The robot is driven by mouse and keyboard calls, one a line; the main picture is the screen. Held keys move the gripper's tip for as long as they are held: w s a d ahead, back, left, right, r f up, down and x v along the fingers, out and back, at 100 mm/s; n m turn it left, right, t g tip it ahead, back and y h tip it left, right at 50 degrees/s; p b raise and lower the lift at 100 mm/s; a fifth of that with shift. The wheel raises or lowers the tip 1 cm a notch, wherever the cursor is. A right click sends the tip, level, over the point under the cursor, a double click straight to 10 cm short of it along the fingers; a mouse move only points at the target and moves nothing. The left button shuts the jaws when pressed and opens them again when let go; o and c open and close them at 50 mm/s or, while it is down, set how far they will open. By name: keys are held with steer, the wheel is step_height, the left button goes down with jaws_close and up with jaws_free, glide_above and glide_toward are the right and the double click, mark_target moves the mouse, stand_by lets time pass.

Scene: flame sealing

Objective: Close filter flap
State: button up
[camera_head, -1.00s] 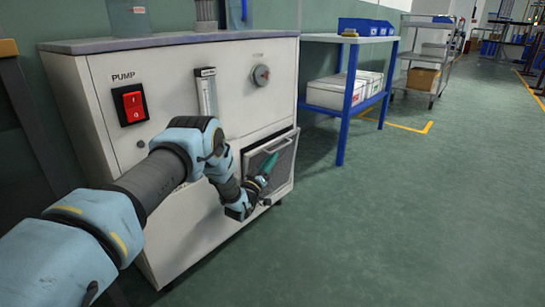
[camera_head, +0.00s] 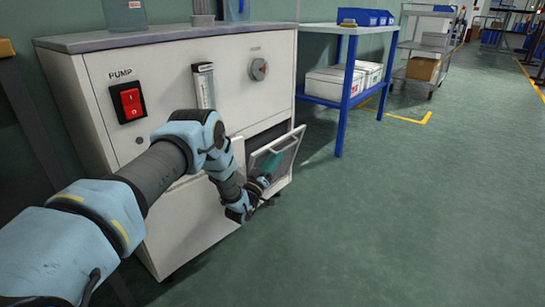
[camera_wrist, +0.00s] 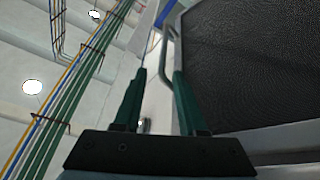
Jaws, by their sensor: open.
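The filter flap (camera_head: 286,158), a light frame around dark mesh, is tilted outward from the low right front of the white pump cabinet (camera_head: 178,215). A dark opening shows behind its top edge. My gripper (camera_head: 269,163) is in front of the flap, with its teal fingers close to the mesh side. In the wrist view my gripper (camera_wrist: 160,75) is open, and a bent grey handle (camera_wrist: 165,45) appears near and between the fingertips. The dark mesh of the flap (camera_wrist: 245,65) fills the right side there. Whether a finger touches the handle cannot be told.
The cabinet front carries a red pump switch (camera_head: 131,102), a flow tube (camera_head: 204,87) and a round knob (camera_head: 259,69). A blue-legged table (camera_head: 345,100) with boxes stands to the right of the cabinet. The green floor at right is clear.

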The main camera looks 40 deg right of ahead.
steer(key=a+f+t+p, duration=0.1)
steer(key=a+f, duration=0.3)
steer(key=a, duration=0.5)
steer(key=shift+s+a+n+y+p, duration=0.3)
steer(key=shift+a+y+p, duration=0.1)
steer(key=shift+p, duration=0.1)
